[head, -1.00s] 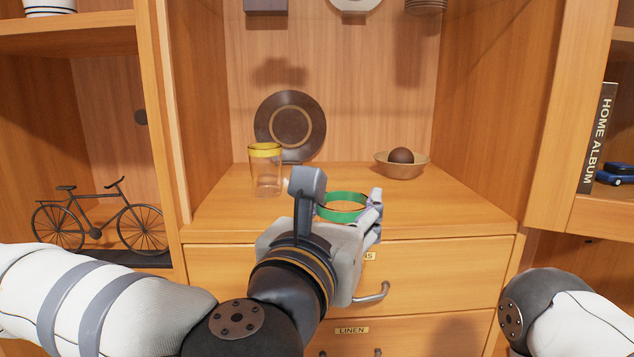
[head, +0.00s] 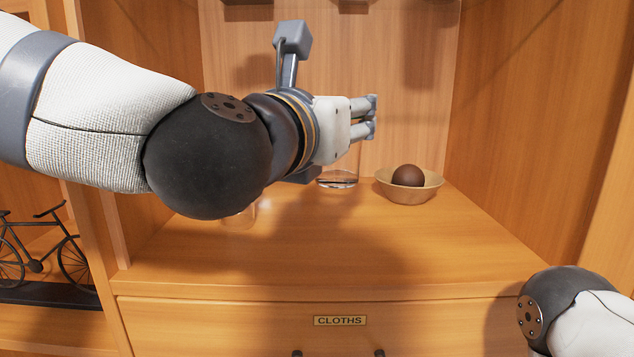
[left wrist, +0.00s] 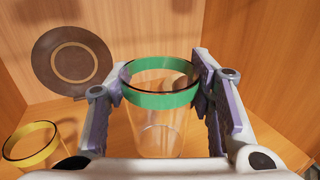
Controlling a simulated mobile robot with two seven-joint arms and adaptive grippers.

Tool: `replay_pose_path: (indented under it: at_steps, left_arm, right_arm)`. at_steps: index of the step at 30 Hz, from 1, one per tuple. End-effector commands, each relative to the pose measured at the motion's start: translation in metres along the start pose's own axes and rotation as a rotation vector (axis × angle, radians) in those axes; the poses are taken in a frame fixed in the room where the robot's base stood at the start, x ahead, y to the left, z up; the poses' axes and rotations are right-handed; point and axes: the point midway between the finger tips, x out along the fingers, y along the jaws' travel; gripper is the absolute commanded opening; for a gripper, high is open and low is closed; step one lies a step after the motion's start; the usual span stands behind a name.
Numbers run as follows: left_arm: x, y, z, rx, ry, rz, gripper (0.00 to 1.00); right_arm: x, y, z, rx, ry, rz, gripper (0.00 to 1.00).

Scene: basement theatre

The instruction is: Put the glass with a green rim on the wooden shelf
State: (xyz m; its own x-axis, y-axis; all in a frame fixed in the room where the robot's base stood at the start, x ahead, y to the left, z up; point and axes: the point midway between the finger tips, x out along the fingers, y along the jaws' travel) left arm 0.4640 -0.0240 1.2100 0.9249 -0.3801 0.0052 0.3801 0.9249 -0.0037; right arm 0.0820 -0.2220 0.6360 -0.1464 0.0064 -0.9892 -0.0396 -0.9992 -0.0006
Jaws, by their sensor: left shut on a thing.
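The glass with a green rim (left wrist: 160,100) is upright between the fingers of my left gripper (left wrist: 164,84) in the left wrist view. My left gripper (head: 368,118) is shut on it. In the head view the hand hides most of this glass, and only its clear lower part (head: 338,180) shows below. It is over the wooden shelf (head: 400,250), left of the bowl; I cannot tell whether its base touches the wood. My right gripper is out of view.
A yellow-rimmed glass (left wrist: 32,145) stands to the left, mostly hidden by my arm in the head view. A dark plate (left wrist: 72,62) leans at the back. A bowl (head: 410,192) with a brown ball (head: 407,175) stands at right. The shelf's front is clear.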

Motion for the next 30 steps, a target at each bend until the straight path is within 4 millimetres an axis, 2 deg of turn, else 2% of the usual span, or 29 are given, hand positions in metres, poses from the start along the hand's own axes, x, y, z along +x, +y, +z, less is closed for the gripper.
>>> replay_pose_path:
  at_steps: [1,3,8,10,13,16,26,27,30]
  left_arm:
    - [0.007,0.01,-0.024,-0.004,0.019,-0.001,0.16]
    - [0.011,0.022,-0.039,-0.004,0.017,-0.001,0.16]
    - [0.015,0.036,-0.054,-0.002,0.009,-0.001,0.16]
    - [0.018,0.044,-0.065,-0.002,0.01,-0.001,0.16]
    - [0.018,0.044,-0.086,0.001,0.013,-0.003,0.16]
    - [0.017,0.043,-0.093,0.0,0.007,-0.003,0.16]
    - [0.017,0.043,-0.094,0.0,0.004,-0.003,0.16]
    - [0.017,0.043,-0.096,0.0,0.005,-0.004,0.51]
    - [0.016,0.043,-0.094,0.001,0.004,-0.003,0.69]
  right_arm:
    - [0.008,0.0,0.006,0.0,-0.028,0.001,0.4]
    - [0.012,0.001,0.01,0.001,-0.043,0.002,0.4]
    - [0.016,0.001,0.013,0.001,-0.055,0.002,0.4]
    - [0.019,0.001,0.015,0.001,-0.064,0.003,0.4]
    - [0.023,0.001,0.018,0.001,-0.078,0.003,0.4]
    - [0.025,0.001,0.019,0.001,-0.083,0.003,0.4]
    - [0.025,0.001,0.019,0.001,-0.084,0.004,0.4]
    - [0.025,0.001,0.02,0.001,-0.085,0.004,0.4]
    - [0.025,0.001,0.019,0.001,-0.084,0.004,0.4]
